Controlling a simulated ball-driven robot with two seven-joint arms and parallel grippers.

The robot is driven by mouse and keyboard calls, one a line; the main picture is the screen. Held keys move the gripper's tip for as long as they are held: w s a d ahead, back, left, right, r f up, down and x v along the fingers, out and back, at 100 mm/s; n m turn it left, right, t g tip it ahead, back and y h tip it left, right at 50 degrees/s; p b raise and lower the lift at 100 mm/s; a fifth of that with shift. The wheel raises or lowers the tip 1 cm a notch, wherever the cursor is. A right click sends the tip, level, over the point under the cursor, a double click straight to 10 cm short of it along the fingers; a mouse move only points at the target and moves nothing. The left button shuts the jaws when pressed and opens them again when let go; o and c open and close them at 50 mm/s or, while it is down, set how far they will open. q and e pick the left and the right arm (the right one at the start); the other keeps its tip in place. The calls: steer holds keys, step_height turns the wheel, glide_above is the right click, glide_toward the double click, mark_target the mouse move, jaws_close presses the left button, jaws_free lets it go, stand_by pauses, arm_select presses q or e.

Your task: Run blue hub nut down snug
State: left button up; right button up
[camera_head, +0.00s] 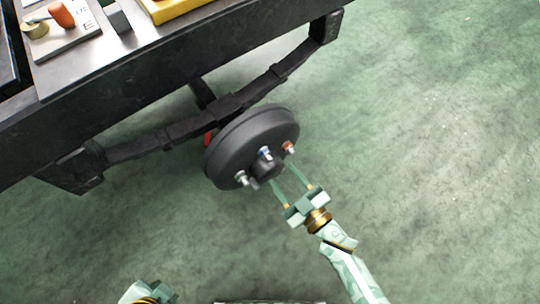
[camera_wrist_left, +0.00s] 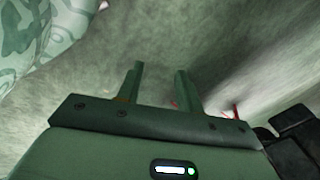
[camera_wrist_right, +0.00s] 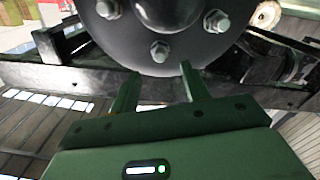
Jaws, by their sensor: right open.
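The dark round wheel hub (camera_head: 232,150) hangs at the end of an axle in the head view, its studded face toward the lower right. The blue hub nut (camera_head: 265,153) sits on an upper stud near the hub's centre. A red nut (camera_head: 289,147) is right of it, and a plain metal nut (camera_head: 241,178) is lower left. My right gripper (camera_head: 283,172) is open and empty, its fingertips close in front of the hub face. In the right wrist view, a nut (camera_wrist_right: 160,51) shows just beyond the fingertips; its colour is unclear. My left gripper (camera_wrist_left: 160,68) is open and empty, away from the hub.
A dark chassis rail (camera_head: 190,65) crosses above the hub, with a leaf spring (camera_head: 155,142) beneath it. A tray with small parts (camera_head: 72,40) and a yellow box (camera_head: 172,8) sit on top. The green floor (camera_head: 430,130) at right is clear.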

mark_target(267, 156)
steer(key=b+x, duration=0.2)
steer(key=x, duration=0.4)
steer(key=shift+w+a+f, duration=0.1)
steer(key=shift+f, duration=0.05)
steer(key=shift+w+a, duration=0.25)
steer(key=shift+w, duration=0.1)
arm_select(q)
steer(key=shift+n+t+h, duration=0.5)
steer(key=shift+t+h, duration=0.2)
steer(key=shift+t, duration=0.2)
steer(key=w+d, duration=0.1)
steer(key=w+d+r, duration=0.1)
steer(key=w+d, duration=0.1)
steer(key=shift+w+d+r, duration=0.2)
steer(key=shift+w+r, duration=0.15)
steer(key=shift+r, duration=0.05)
arm_select(e)
steer(key=c, duration=1)
